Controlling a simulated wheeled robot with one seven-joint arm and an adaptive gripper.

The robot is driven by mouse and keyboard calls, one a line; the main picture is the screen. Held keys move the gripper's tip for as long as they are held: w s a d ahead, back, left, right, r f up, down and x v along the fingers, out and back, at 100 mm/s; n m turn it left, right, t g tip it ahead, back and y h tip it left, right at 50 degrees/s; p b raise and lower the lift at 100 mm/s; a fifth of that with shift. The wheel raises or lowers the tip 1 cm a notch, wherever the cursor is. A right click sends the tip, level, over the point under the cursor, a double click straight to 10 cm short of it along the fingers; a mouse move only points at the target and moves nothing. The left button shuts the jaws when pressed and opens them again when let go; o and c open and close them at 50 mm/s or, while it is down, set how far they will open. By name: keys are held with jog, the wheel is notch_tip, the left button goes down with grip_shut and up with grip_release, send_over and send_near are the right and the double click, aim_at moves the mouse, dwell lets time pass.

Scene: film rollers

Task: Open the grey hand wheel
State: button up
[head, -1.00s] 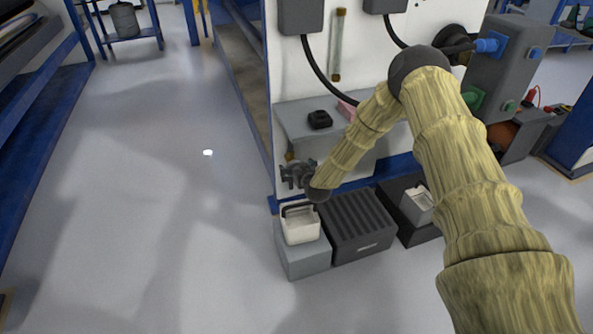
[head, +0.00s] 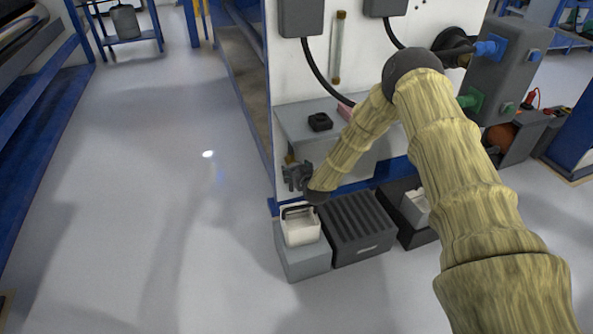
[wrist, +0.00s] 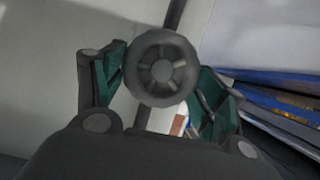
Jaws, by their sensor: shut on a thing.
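The grey hand wheel (wrist: 161,68) shows in the wrist view as a round, dark grey rim with spokes around a hub. It sits between the two green-padded fingers of my gripper (wrist: 160,88), which is shut on it. A dark pipe or rod runs above and below the wheel. In the head view my gripper (head: 296,177) is low at the left end of the white panel, beside the grey ledge. The wheel cannot be made out there, behind my gripper.
Below my gripper, a pale open container (head: 300,226) stands on a grey box (head: 304,262). A dark ribbed crate (head: 358,228) is to its right. A small black block (head: 320,122) lies on the grey ledge (head: 290,115). The floor at left is clear.

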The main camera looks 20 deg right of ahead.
jog(key=shift+a+r+n+h+p, duration=0.2)
jog(key=shift+n+h+p, duration=0.1)
jog(key=shift+n+p, duration=0.3)
jog(key=shift+a+f+n+h+p, duration=0.1)
jog(key=shift+n+h+p, duration=0.5)
jog(key=shift+n+p, duration=0.3)
jog(key=shift+a+f+n+t+h, duration=0.15)
jog(key=shift+n+t+h, duration=0.1)
jog(key=shift+n+h, duration=0.45)
jog(key=shift+f+n+t+h, duration=0.1)
jog(key=shift+n+t+h, duration=0.25)
jog(key=shift+n, duration=0.55)
jog(key=o, duration=1)
